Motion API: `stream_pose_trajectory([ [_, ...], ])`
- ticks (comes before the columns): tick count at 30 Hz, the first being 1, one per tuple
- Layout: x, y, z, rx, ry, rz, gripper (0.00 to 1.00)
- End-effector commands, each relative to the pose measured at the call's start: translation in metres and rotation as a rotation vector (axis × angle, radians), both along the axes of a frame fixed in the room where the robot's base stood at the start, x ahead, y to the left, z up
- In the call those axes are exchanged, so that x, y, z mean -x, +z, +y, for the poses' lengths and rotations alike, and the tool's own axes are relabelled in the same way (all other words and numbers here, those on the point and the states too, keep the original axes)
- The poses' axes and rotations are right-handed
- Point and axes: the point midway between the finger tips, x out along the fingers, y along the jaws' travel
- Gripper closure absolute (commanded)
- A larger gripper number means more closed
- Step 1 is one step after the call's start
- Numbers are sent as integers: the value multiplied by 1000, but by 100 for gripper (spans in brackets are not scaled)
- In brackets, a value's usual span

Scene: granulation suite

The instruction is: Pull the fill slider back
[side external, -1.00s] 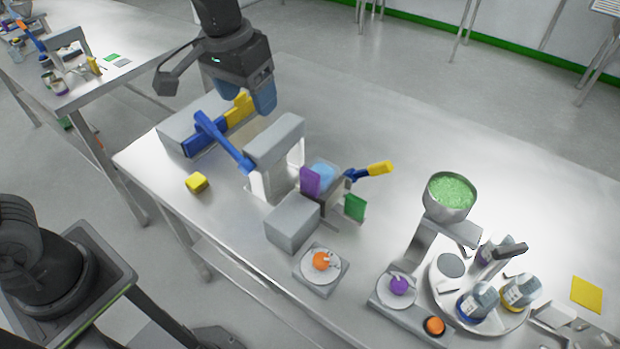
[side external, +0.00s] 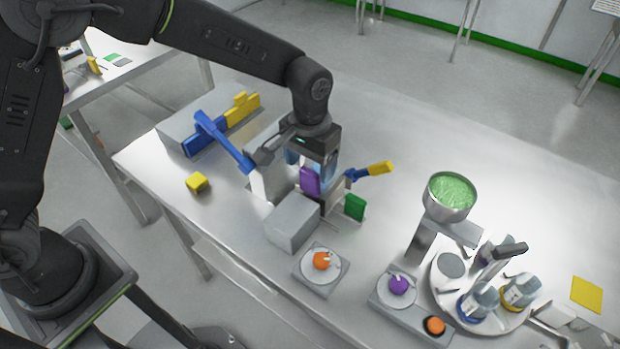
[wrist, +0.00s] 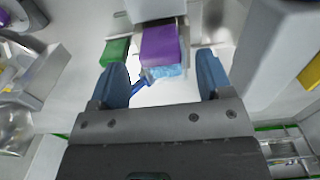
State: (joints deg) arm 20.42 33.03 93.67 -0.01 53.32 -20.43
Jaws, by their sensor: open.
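A purple block (side external: 309,181) stands upright at the grey box (side external: 293,222) in the middle of the bench; I take it for the fill slider's grip, though no label shows. My gripper (side external: 308,164) is open above and just behind it, pointing down. In the wrist view the purple block (wrist: 160,45) lies ahead, between the lines of the two blue fingers (wrist: 161,58), with no finger seen touching it. Light-blue material (wrist: 165,71) shows just below the block. My gripper hides part of this mechanism in the side view.
The grey arch stand (side external: 262,183) with a blue lever (side external: 222,140) is close at the gripper's left. A yellow-tipped handle (side external: 379,168) and a green block (side external: 355,207) sit at its right. Orange and purple knobs and a green-filled bowl (side external: 451,191) stand further right.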

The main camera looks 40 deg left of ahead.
Motion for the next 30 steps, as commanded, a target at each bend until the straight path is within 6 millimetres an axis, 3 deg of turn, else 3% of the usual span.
stream_pose_trajectory([
  [3, 1, -23, 0, -1, 0, 3, 28],
  [9, 0, -45, 0, 0, 0, 1, 28],
  [21, 0, -50, 0, 1, 0, -1, 29],
  [30, 0, -50, 0, 1, 0, -1, 57],
])
